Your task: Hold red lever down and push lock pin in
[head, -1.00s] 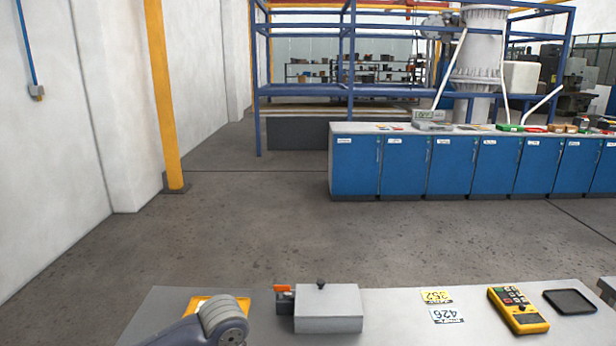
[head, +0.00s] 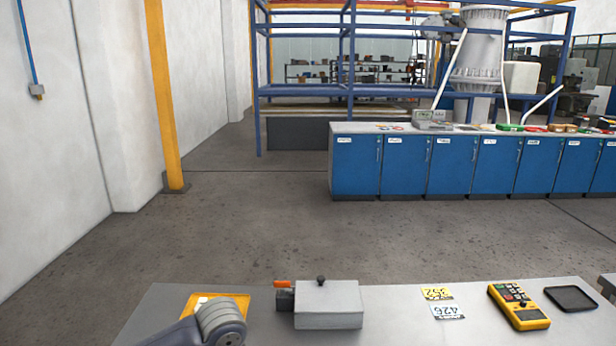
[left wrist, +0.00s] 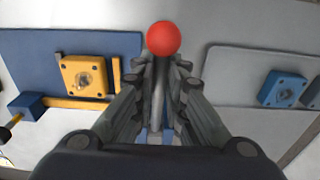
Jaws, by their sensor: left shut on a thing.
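In the left wrist view a lever with a round red knob (left wrist: 164,38) stands between the fingers of my left gripper (left wrist: 165,85). The fingers are shut on its grey shaft, just below the knob. To the left, a yellow square block (left wrist: 84,76) with a round centre and corner bolts sits on a blue plate (left wrist: 105,45). A blue block with a dark-tipped rod (left wrist: 22,108) lies at the lower left; I cannot tell whether it is the lock pin. The head view shows part of my left arm at the bottom, but not its fingertips. My right gripper is not in view.
The wrist view shows a blue fitting (left wrist: 283,88) on a grey plate at right. In the head view the bench (head: 400,325) holds a grey box (head: 328,305), yellow handheld device (head: 519,306), black tray (head: 571,299) and tags (head: 443,302). Blue cabinets (head: 405,165) stand beyond open floor.

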